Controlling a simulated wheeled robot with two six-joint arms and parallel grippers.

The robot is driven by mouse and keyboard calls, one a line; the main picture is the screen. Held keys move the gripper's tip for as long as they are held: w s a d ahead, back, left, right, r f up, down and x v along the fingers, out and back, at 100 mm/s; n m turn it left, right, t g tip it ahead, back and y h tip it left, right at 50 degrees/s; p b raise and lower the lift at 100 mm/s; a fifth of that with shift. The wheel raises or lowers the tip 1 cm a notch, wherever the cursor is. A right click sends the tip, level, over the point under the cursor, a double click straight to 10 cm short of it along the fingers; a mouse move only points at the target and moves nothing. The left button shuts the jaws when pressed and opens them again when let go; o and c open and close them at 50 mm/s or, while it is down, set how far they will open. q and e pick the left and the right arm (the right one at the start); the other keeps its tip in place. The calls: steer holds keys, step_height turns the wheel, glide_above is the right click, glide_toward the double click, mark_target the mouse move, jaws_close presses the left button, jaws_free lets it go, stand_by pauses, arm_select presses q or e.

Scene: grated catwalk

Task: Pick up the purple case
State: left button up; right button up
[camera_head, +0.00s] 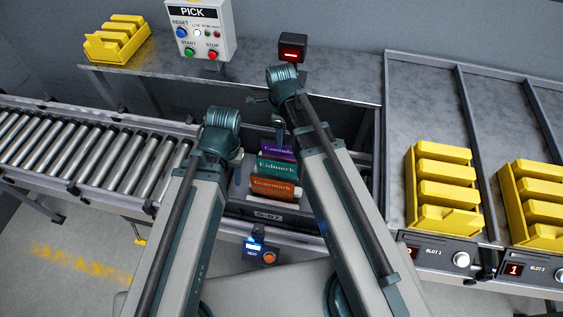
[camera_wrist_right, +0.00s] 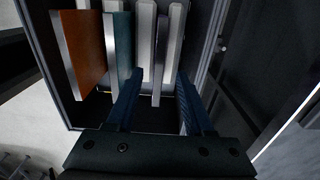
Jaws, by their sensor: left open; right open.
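The purple case (camera_head: 278,149) stands in a dark tote (camera_head: 268,216), behind a teal case (camera_head: 277,168) and an orange case (camera_head: 272,188). In the right wrist view the purple case (camera_wrist_right: 160,62) shows nearly edge-on. My right gripper (camera_head: 280,128) is open at the purple case's far side in the head view. In the wrist view its two fingers (camera_wrist_right: 159,78) appear on either side of the case's near end; contact cannot be told. My left gripper (camera_head: 238,172) is mostly hidden by its own arm, left of the cases, and is open.
The teal case (camera_wrist_right: 122,45) and orange case (camera_wrist_right: 83,50) stand close beside the purple one. Tote walls surround them. A roller conveyor (camera_head: 90,150) lies left. Yellow bins (camera_head: 443,190) stand on the right bench. A PICK control box (camera_head: 203,30) stands behind.

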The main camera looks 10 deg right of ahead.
mark_target(282, 155)
step_height(282, 155, down, 6)
steer(key=b, duration=0.5)
steer(key=shift+f, duration=0.1)
step_height(282, 155, down, 5)
steer(key=b, duration=0.5)
steer(key=shift+f, duration=0.1)
steer(key=shift+s, duration=0.1)
jaws_close()
